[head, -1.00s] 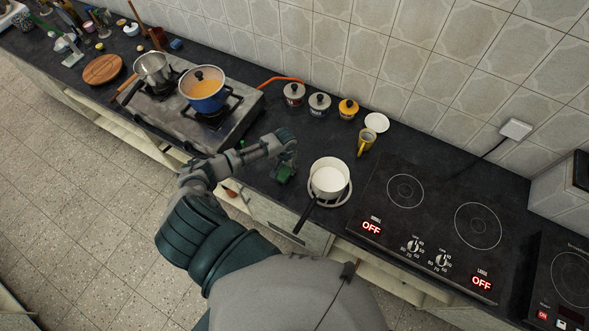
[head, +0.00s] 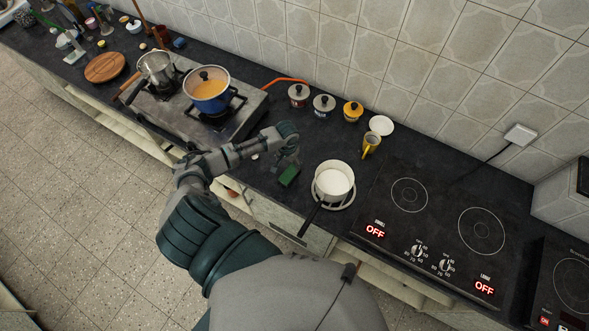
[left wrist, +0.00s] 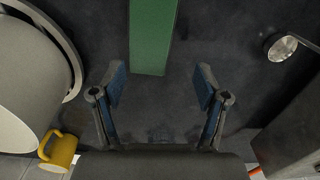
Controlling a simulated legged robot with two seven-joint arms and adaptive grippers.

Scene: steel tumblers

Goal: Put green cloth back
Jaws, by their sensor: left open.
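The green cloth (head: 289,176) shows as a flat green strip on the dark counter, left of the white pot, in the head view. In the left wrist view the green cloth (left wrist: 152,38) is a long strip running out of the top edge, so its far end is cut off. My left gripper (head: 285,162) is over the counter beside the cloth. In the left wrist view the left gripper (left wrist: 160,84) is open and empty, its blue-padded fingers apart. The cloth's near end lies just beyond and between the fingertips, apart from them. My right gripper is not in view.
A white pot (head: 333,180) stands close right of the cloth. A yellow mug (head: 371,145), a white saucer (head: 381,125) and lidded jars (head: 323,104) stand behind. The gas stove (head: 232,125) with a blue pot (head: 209,96) is left. An induction hob (head: 440,215) is right.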

